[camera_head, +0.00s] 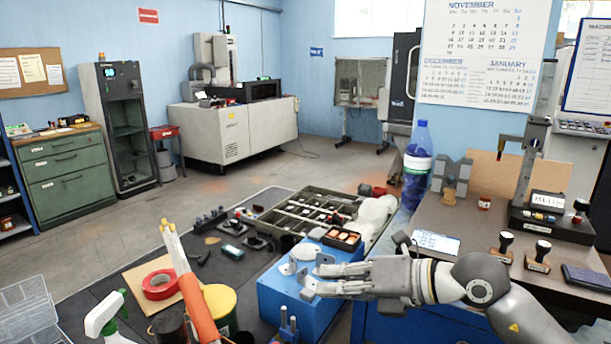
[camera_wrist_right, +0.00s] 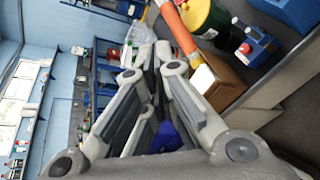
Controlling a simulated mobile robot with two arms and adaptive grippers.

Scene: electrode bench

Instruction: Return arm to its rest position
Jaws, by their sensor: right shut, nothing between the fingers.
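My right arm (camera_head: 480,280) comes in from the lower right of the head view, with grey links. Its right gripper (camera_head: 314,277) points left, in front of a blue block (camera_head: 270,291) with grey metal parts standing on it. The gripper is shut with nothing held; I cannot tell whether the fingertips touch the block or the parts. The right wrist view shows the gripper's grey finger links (camera_wrist_right: 150,90) close up. My left gripper is not in view.
A blue water bottle (camera_head: 416,165), stamps (camera_head: 538,257) and a height gauge stand on the right-hand bench.

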